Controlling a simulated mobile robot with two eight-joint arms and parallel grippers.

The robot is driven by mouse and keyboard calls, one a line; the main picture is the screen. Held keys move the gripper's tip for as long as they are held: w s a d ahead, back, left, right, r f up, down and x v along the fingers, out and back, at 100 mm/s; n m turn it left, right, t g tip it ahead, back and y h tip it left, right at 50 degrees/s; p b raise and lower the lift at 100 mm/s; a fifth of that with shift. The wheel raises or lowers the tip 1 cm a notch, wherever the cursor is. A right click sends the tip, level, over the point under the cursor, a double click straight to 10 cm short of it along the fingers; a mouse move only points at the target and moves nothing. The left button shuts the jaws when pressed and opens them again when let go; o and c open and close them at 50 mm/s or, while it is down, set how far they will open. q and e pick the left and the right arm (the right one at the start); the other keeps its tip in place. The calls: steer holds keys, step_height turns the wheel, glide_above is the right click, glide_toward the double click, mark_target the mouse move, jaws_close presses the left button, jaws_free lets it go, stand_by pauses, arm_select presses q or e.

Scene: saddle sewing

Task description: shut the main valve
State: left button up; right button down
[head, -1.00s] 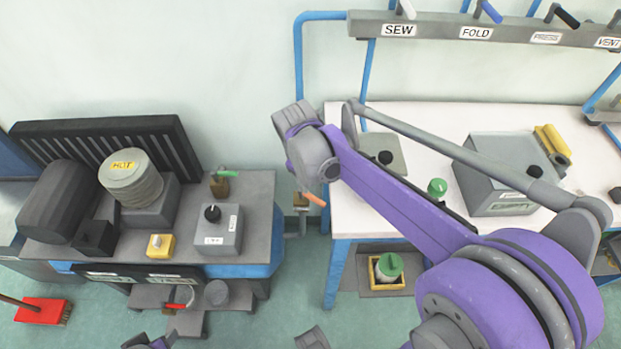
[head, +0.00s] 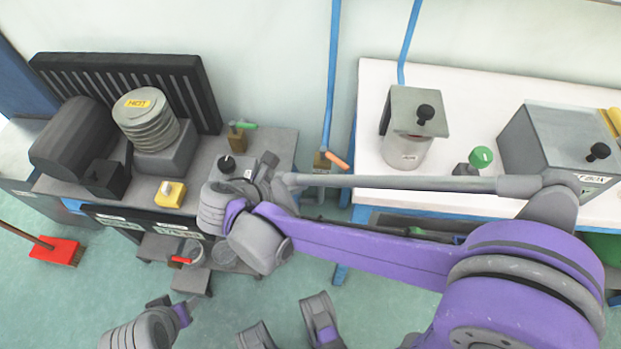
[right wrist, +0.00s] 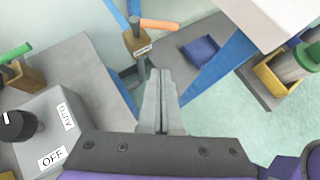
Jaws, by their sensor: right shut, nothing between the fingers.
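A brass valve (head: 322,161) with an orange handle (head: 338,160) sits low on the blue vertical pipe between the two benches. Its small label is unreadable, so I cannot confirm that it is the main valve. In the right wrist view the valve (right wrist: 137,45) stands beyond my fingertips, and its handle (right wrist: 160,25) sticks out to the right, across the pipe. My right gripper (right wrist: 160,78) is shut and empty, apart from the valve. In the head view my right wrist is over the left bench's right end, left of the valve. My left gripper is not recognisable.
A green-handled valve (head: 240,125) stands at the left bench's back. A control box (right wrist: 50,125) with a black knob and OFF label is left of my gripper. The white table (head: 462,110) holds a grey canister (head: 405,150) and a green knob (head: 481,157). A blue table leg (right wrist: 218,70) is right.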

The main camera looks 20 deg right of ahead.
mark_target(342, 164)
steer(key=shift+w+d+f+b, duration=0.35)
steer(key=shift+w+d+f, duration=0.4)
steer(key=shift+d, duration=0.9)
steer(key=shift+w+d+f+b, duration=0.35)
steer(key=shift+w+d+f, duration=0.35)
steer(key=shift+d, duration=1)
steer(key=shift+w+d+f+b, duration=0.45)
steer(key=shift+d+f, duration=0.45)
steer(key=shift+d, duration=0.75)
steer(key=shift+d+n+t+p, duration=0.3)
steer(key=shift+d+n+t, duration=0.1)
steer(key=shift+n+t, duration=0.15)
steer(key=shift+d+n+t+y+p, duration=0.35)
steer(key=shift+d+n+t+y, duration=0.3)
steer(key=shift+d+n, duration=0.5)
steer(key=shift+d, duration=0.25)
